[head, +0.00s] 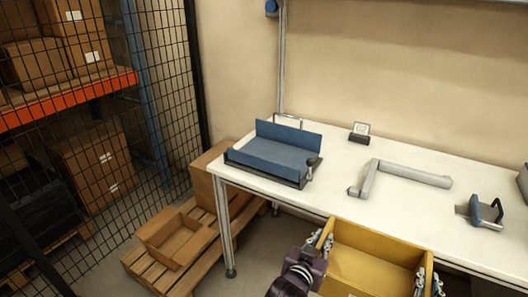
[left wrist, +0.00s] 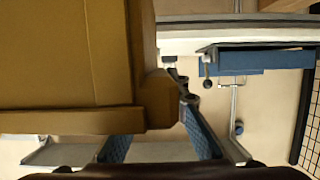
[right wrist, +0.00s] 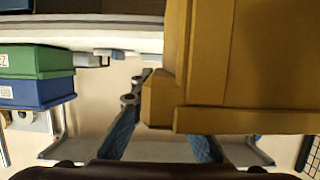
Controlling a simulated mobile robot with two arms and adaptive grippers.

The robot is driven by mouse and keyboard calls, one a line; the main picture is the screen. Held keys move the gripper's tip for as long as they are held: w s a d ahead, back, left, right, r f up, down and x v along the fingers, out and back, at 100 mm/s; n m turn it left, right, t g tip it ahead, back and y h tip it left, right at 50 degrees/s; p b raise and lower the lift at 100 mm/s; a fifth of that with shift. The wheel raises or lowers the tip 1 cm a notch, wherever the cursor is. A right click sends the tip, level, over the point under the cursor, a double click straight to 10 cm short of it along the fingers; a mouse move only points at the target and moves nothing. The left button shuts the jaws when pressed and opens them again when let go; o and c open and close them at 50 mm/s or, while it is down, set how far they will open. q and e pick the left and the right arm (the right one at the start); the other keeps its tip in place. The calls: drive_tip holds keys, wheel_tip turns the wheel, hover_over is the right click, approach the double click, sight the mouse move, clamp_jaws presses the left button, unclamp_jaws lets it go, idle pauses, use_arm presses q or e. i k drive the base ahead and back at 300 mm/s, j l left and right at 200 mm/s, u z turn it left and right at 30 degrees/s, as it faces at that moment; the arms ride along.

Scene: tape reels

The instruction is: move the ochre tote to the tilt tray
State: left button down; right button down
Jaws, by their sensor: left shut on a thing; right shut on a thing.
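The ochre tote (head: 375,262) is in front of the white table's front edge in the head view, upright and apparently empty. My left gripper (head: 318,245) is shut on its left side, and my right gripper (head: 428,284) is shut on its right side. The tote also fills much of the left wrist view (left wrist: 60,60) and the right wrist view (right wrist: 250,60). The tilt tray (head: 275,152), blue with a raised back and a dark base, stands on the left part of the table, with nothing on it.
The white table (head: 330,195) has a grey angled bar (head: 405,175), a small card stand (head: 360,132) and a tape dispenser-like item (head: 482,212). Pallets with cartons (head: 178,238) stand left of the table. Green (right wrist: 35,60) and blue bins (right wrist: 40,92) show in the right wrist view.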

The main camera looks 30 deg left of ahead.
sight(275, 155)
drive_tip(key=j, duration=0.55)
drive_tip(key=i+j, duration=0.15)
drive_tip(key=j, duration=1)
